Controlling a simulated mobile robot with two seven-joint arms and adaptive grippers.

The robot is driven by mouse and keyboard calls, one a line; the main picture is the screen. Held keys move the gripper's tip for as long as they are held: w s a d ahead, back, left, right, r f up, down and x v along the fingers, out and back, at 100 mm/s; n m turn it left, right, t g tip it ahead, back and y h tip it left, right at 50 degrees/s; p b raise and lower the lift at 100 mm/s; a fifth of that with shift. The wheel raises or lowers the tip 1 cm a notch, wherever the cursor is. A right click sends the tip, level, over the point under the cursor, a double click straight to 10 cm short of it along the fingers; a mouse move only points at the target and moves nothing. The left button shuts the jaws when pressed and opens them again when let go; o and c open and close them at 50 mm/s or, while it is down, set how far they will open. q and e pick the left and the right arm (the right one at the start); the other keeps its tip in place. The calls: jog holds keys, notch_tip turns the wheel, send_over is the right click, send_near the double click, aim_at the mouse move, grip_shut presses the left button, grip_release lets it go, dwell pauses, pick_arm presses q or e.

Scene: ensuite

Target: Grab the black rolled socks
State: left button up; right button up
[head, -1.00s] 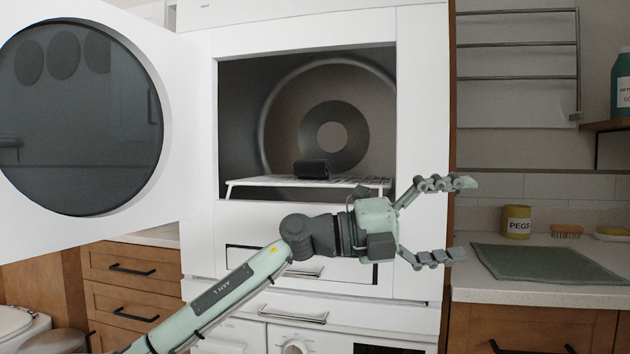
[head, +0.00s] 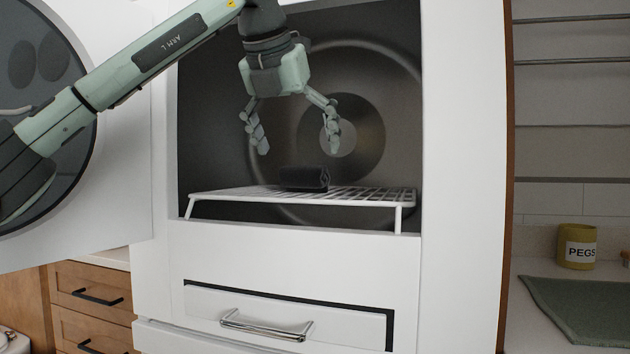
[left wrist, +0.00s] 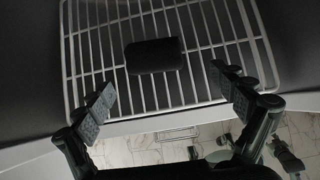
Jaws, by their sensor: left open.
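The black rolled socks (head: 304,178) lie on a white wire rack (head: 375,197) inside the open dryer. In the left wrist view the socks (left wrist: 154,55) show as a dark roll on the rack bars, ahead of the fingertips and roughly between their lines. My left gripper (head: 298,146) points down above the socks, open and empty, with a gap between its fingertips and the socks. It also shows in the left wrist view (left wrist: 160,92), its two fingers spread wide. My right gripper is not in view.
The dryer's opening has a white frame (head: 462,150) on the right and a white front below. The open round-windowed door (head: 125,190) stands at the left. A drawer with a metal handle (head: 266,326) is below. A yellow pegs tin (head: 577,246) stands on the right counter.

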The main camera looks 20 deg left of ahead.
aim_at(301, 164)
pick_arm(q)
jog(key=shift+w+a+f, duration=0.1)
jog(key=shift+w+a, duration=0.1)
jog(key=shift+w, duration=0.05)
jog(key=shift+w+f, duration=0.15)
jog(key=shift+f, duration=0.15)
jog(key=x, duration=0.5)
jog(key=shift+w+a, duration=0.2)
jog(key=shift+w, duration=0.15)
jog(key=shift+w+f, duration=0.15)
jog(key=shift+c, duration=0.2)
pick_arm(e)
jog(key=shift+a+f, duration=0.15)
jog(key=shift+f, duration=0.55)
pick_arm(q)
jog(key=c, duration=1.2)
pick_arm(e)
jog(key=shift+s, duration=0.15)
